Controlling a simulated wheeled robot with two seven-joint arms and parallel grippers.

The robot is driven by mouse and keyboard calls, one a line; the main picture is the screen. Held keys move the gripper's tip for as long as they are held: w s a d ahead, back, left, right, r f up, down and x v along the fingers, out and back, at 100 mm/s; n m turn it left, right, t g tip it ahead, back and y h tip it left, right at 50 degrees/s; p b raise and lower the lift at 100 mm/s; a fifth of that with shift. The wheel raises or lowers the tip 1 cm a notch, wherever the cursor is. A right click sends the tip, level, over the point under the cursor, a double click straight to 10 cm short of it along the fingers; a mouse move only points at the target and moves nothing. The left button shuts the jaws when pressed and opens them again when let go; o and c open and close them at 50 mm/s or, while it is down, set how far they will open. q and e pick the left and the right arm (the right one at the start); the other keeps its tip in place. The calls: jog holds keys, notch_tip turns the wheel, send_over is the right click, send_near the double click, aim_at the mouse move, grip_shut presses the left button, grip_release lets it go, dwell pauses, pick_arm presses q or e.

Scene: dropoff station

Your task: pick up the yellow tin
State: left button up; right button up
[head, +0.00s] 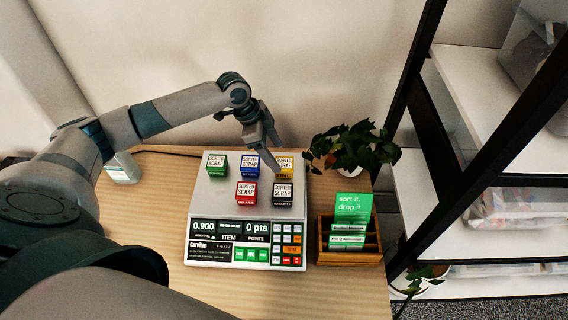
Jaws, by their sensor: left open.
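The yellow tin (285,167) stands at the back right of the scale's (219,196) light plate. It has a white "Sorted Scrap" label. I cannot tell whether a finger touches either tin. My right gripper is not in view.
A green tin (217,166), a red tin (246,194) and a dark tin (282,196) share the scale. A potted plant (352,146) stands close right of the yellow tin. A wooden card box (350,253) is at the right, near a black-framed shelf (460,150).

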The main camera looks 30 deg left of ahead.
aim_at(284, 163)
pick_arm(q)
jog(key=shift+d+f, duration=0.15)
jog(key=shift+f, duration=0.2)
jog(key=shift+w+d+f+p, duration=0.15)
jog(key=shift+d+f+p, duration=0.2)
jog(key=shift+p, duration=0.25)
jog(key=p+x, duration=0.2)
jog(key=x, duration=0.1)
jog(key=shift+d+f, duration=0.2)
jog(key=shift+f, duration=0.1)
jog(key=shift+w+f, duration=0.1)
jog(key=shift+f, duration=0.2)
